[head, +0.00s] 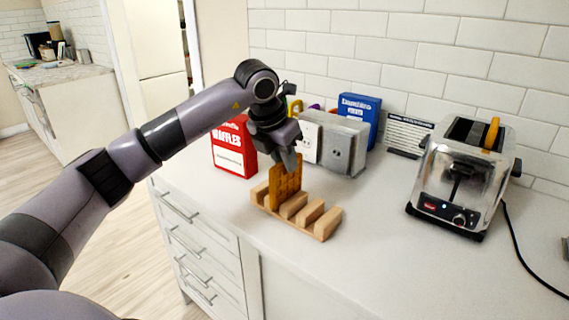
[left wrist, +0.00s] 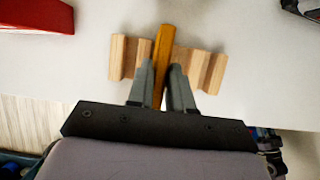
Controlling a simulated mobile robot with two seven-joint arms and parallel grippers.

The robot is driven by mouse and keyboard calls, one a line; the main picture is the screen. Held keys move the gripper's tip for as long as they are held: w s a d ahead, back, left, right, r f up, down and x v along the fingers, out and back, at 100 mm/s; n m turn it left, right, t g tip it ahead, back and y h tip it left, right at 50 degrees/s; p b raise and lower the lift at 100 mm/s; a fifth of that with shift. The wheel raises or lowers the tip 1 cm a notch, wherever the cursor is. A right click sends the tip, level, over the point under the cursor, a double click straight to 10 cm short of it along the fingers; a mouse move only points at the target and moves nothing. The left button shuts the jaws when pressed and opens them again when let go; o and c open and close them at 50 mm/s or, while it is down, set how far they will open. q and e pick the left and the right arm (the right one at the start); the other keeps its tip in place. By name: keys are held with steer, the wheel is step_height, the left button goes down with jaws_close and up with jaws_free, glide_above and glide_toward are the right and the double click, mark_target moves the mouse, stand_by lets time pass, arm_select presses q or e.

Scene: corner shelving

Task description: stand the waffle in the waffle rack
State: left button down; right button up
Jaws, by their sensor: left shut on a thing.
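The waffle (head: 285,183) is golden brown and stands upright at the wooden waffle rack (head: 325,224). My left gripper (head: 290,163) comes down from above and is shut on the top part of the waffle. In the left wrist view the waffle (left wrist: 163,52) shows edge-on between the two fingers (left wrist: 162,85), in line with a gap between the blocks of the rack (left wrist: 211,72). The fingers hide part of the rack there. I cannot tell whether the waffle's lower edge touches the rack's base. My right gripper is not in view.
A red waffle box (head: 232,150) stands left of the rack. A grey box-shaped holder (head: 345,147) and a blue box (head: 359,115) stand behind it. A chrome toaster (head: 462,180) stands at the right. The counter between rack and toaster is clear; its front edge is close to the rack.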

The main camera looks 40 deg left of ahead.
arm_select(q)
steer(key=shift+f, duration=0.65)
steer(key=shift+f, duration=0.25)
steer(key=c, duration=1)
jaws_free()
steer(key=shift+r, duration=0.1)
steer(key=shift+r, duration=0.35)
steer(key=v, duration=1.1)
steer(key=shift+s+r, duration=0.2)
steer(key=shift+r, duration=0.1)
